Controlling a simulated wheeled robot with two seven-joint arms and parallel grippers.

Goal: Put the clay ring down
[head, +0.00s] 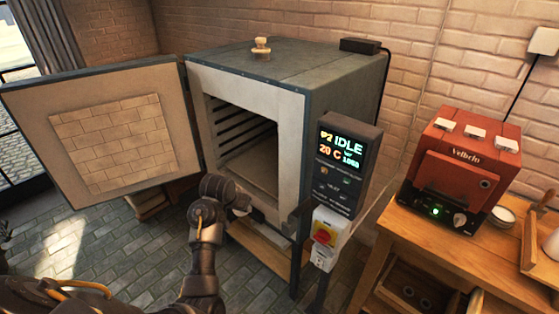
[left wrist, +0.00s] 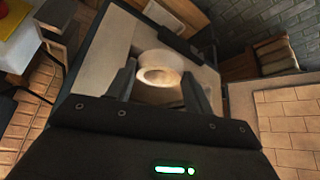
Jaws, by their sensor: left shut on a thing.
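The clay ring (left wrist: 160,68) is a pale cream, hollow round piece. In the left wrist view it sits between the two dark fingers of my left gripper (left wrist: 159,88), which is shut on it. In the head view my left gripper (head: 240,203) is at the front opening of the grey kiln (head: 298,150), low near its sill. The ring is not clearly visible there, as my arm covers that spot. The kiln's inside floor (head: 262,172) looks bare where it shows. My right gripper is in neither view.
The kiln door (head: 30,120) stands wide open to the left. A control panel (head: 345,165) reading IDLE and 20 C is at the opening's right. A wooden table (head: 420,250) with a red machine (head: 455,175) stands further right. A small knob-like piece (head: 261,48) is on the kiln top.

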